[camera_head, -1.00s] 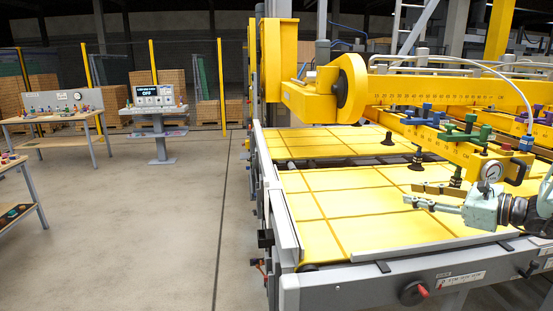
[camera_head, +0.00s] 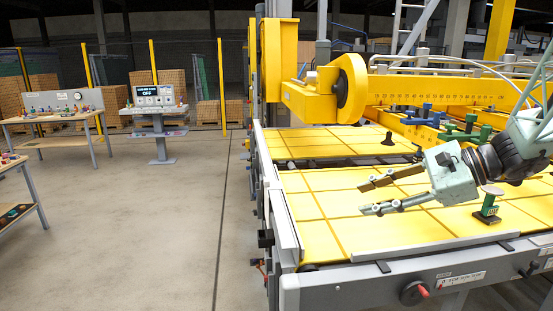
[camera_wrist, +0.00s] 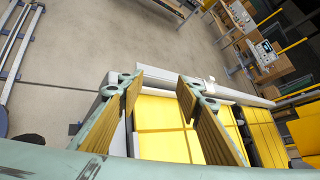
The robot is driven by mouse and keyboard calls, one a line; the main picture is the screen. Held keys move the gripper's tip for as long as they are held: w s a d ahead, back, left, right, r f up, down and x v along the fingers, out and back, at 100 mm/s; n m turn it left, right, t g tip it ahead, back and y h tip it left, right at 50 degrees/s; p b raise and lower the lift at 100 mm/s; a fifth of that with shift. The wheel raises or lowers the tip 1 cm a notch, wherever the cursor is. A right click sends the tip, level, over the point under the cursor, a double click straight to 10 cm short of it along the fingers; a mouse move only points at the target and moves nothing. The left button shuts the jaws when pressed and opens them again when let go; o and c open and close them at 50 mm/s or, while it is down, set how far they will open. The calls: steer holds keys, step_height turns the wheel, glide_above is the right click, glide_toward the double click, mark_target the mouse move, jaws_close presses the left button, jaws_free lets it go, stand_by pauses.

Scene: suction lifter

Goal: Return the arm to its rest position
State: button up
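My gripper (camera_head: 364,199) is at the right in the head view, over the yellow gridded bed. Its two long fingers point left and are spread apart, with nothing between them. The wrist view also shows the gripper (camera_wrist: 160,92) open and empty, with the yellow bed surface behind the fingers. My arm reaches in from the right edge of the head view and hides part of the yellow lifter beam (camera_head: 436,90) assembly and its gauge.
A small green piece (camera_head: 489,208) with a pale round top shows below my arm. Blue and green handles (camera_head: 466,130) sit behind. The console (camera_head: 154,98) reads OFF.

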steer(key=s+a+r+n+g+h, duration=0.15)
steer(key=s+a+n, duration=0.3)
steer(key=s, duration=0.65)
steer(key=s+a+r+n+g+h, duration=0.1)
steer(key=s+a+n+g+h, duration=0.25)
steer(key=s, duration=0.75)
steer(key=s+d+n+t+h, duration=0.1)
steer(key=s+n, duration=0.3)
steer(key=s, duration=0.5)
steer(key=s+d+n+t+h, duration=0.2)
steer(key=s+d+n+h, duration=0.1)
steer(key=s, duration=0.5)
steer(key=shift+s+d+r+n+t+h, duration=0.15)
steer(key=shift+s+d+n+t+h, duration=0.2)
steer(key=shift+n+h, duration=0.45)
stand_by(0.4)
